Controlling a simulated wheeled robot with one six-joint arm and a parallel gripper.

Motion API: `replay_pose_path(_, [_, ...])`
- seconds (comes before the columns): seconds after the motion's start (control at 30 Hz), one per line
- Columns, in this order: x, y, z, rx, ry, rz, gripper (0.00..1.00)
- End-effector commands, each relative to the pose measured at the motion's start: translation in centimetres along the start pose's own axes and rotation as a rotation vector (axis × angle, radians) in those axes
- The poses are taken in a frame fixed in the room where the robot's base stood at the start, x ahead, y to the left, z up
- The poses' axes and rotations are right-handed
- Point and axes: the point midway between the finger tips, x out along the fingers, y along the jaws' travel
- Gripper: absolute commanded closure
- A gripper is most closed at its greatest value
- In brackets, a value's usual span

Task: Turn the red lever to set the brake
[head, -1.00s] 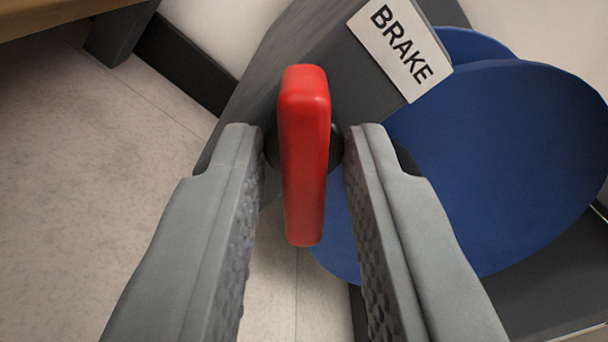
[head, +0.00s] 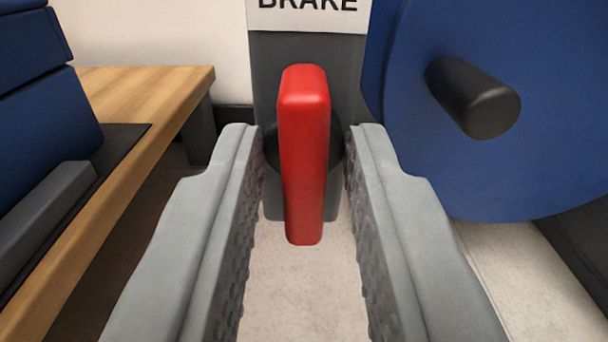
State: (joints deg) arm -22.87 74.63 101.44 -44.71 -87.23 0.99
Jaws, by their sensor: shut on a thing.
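The red lever (head: 304,155) is in the middle of the head view, upright and in line with the dark grey panel (head: 290,48) behind it. A white label reading BRAKE (head: 307,18) is on the panel above the lever, cut off by the top edge of the picture. My gripper (head: 304,150) is shut on the lever, with one grey finger on each side of it. The lever's dark round pivot is mostly hidden behind the lever and fingers.
A large blue disc (head: 560,120) with a black handle (head: 474,97) stands close on the right. A wooden bench top (head: 150,90) with a blue and grey thing (head: 40,140) on it is at the left. Pale floor (head: 300,290) shows below.

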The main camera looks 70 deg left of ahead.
Motion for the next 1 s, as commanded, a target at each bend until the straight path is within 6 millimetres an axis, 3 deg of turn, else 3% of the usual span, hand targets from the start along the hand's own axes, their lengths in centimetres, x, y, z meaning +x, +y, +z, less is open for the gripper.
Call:
replay_pose_path(0.63, [-0.09, -0.06, 0.11, 0.048, -0.002, 0.000, 1.00])
replay_pose_path(0.67, [-0.09, -0.06, 0.11, 0.048, -0.002, 0.000, 0.71])
replay_pose_path(0.7, [-0.09, -0.06, 0.11, 0.048, -0.002, 0.000, 0.67])
replay_pose_path(1.0, [-0.18, -0.01, 0.05, 0.047, -0.001, 0.000, 0.67])
